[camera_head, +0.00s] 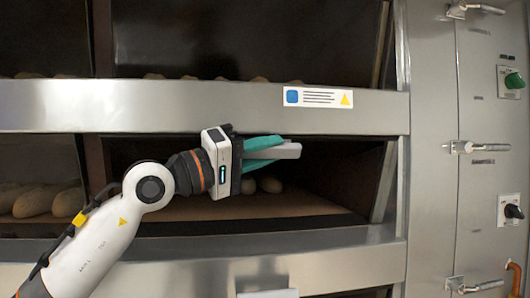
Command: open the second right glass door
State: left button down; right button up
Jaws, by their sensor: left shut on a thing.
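The second right deck opening (330,205) shows in the head view below a steel band, with a dark interior and pale loaves on a brown deck. Its glass is hard to make out, so I cannot tell how far the door stands open. My left gripper (268,152) has teal fingers and reaches in from the lower left. It is shut on a grey bar, seemingly the door handle (290,151), at the upper part of this opening. The gripper and wrist hide part of the opening behind them. My right gripper is not in view.
A steel band (200,106) with a label (318,97) runs above the opening. Another deck with loaves lies above it. A lower handle (268,293) shows at the bottom edge. At right is a steel panel with latches (478,147), a green knob (514,81) and a black knob (513,212).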

pick_arm(q)
jog(key=shift+d+f, duration=0.15)
jog(key=shift+f, duration=0.05)
dwell(0.3)
jog(key=c, duration=1.2)
grip_release()
jog(key=shift+o, duration=0.2)
jog(key=shift+r, duration=0.1)
jog(key=b+v, duration=0.4)
jog(key=v, duration=0.8)
